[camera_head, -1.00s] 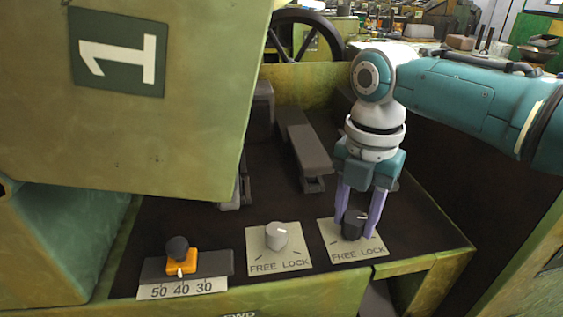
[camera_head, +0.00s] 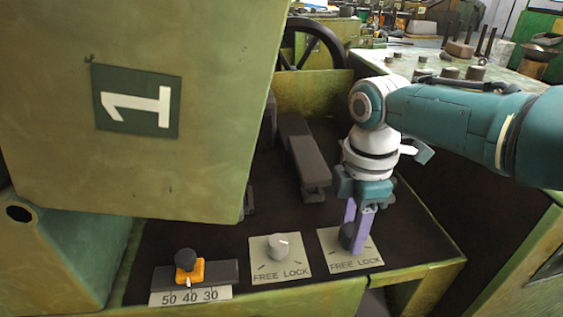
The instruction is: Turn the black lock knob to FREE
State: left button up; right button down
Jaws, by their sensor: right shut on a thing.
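The black lock knob (camera_head: 346,236) stands on the right-hand FREE LOCK plate (camera_head: 366,262), at the front right of the dark panel. My right gripper (camera_head: 354,240) points down with its purple fingers around the knob, shut on it. The fingers hide much of the knob, and I cannot make out its white pointer mark. The FREE label is on the left of the plate and LOCK on the right. My left gripper is not in view.
A grey knob (camera_head: 278,247) stands on a similar FREE LOCK plate to the left. Further left is an orange slider with a black knob (camera_head: 187,261) above a 50 40 30 scale. A large green housing marked 1 (camera_head: 200,40) overhangs the left side.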

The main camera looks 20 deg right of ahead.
jog(key=m+p, duration=0.1)
jog(key=m, duration=0.3)
jog(key=shift+m, duration=0.3)
jog(key=m, duration=0.5)
jog(key=shift+m+p, duration=0.3)
jog(key=m, duration=0.5)
jog(key=shift+m+p, duration=0.3)
jog(key=shift+m, duration=2.4)
jog(key=shift+c, duration=1.9)
grip_release()
notch_tip(320, 180, up, 10)
jog(key=p, duration=0.8)
